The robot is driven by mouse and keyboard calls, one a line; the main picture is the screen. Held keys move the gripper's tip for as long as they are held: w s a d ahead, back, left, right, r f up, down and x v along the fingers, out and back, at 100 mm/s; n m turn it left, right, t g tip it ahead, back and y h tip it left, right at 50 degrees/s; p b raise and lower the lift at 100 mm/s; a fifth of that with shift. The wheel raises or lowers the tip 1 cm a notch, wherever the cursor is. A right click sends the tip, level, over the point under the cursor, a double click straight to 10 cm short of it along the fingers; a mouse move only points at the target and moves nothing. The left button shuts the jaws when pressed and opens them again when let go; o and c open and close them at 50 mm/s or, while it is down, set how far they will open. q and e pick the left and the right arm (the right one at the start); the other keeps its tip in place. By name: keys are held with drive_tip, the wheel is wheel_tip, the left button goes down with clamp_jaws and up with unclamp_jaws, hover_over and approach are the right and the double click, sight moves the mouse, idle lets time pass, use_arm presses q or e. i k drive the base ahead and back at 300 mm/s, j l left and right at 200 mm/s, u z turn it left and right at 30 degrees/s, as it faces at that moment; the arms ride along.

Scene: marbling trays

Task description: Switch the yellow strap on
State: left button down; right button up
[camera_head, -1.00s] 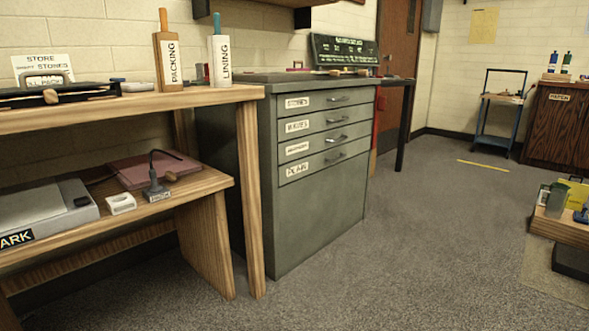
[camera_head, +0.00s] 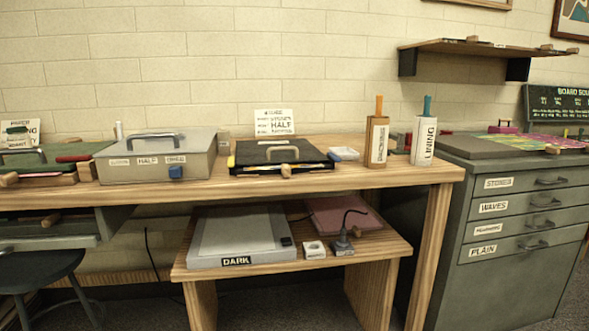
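I cannot make out a yellow strap for certain. A grey switched-off-looking flat box marked DARK (camera_head: 240,238) lies on the low shelf. A small device with a bent black stem (camera_head: 343,243) stands to its right, with a small white block (camera_head: 314,250) between them. Neither of my grippers is in view.
A grey drawer cabinet (camera_head: 500,290) stands at the right. A dark stool (camera_head: 40,272) is at lower left.

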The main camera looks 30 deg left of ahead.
sight(231, 163)
drive_tip(key=u, duration=1.35)
